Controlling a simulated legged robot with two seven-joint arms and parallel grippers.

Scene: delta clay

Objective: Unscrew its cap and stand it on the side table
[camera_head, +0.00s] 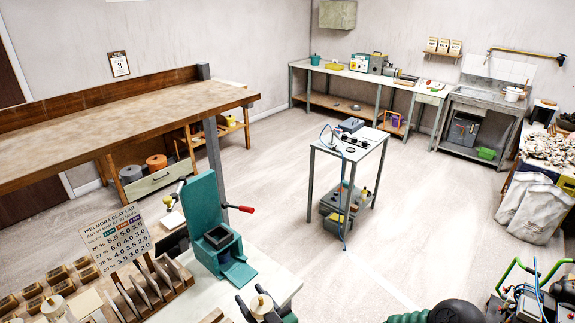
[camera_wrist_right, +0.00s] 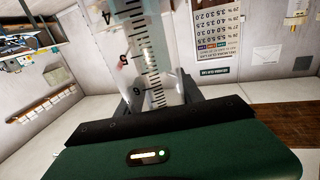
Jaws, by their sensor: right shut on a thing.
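My right gripper (camera_head: 264,307) is at the bottom edge of the head view, in front of the teal press. Its dark fingers are shut on a clear graduated tube (camera_wrist_right: 150,60), which has a black scale and numbers in the right wrist view. Only a small beige top of it shows between the fingers in the head view; most of it is cut off, and I cannot tell whether that top is the cap. A small grey-legged table (camera_head: 368,140) stands mid-room with dark items and a blue hose on top. My left gripper is not in view.
The teal press (camera_head: 207,225) with a red-knobbed lever stands on the near bench. Left of it are a number card (camera_head: 116,237), a wooden rack and another beige-topped item (camera_head: 57,309). Open floor surrounds the small table. A long wooden bench (camera_head: 120,115) runs along the left.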

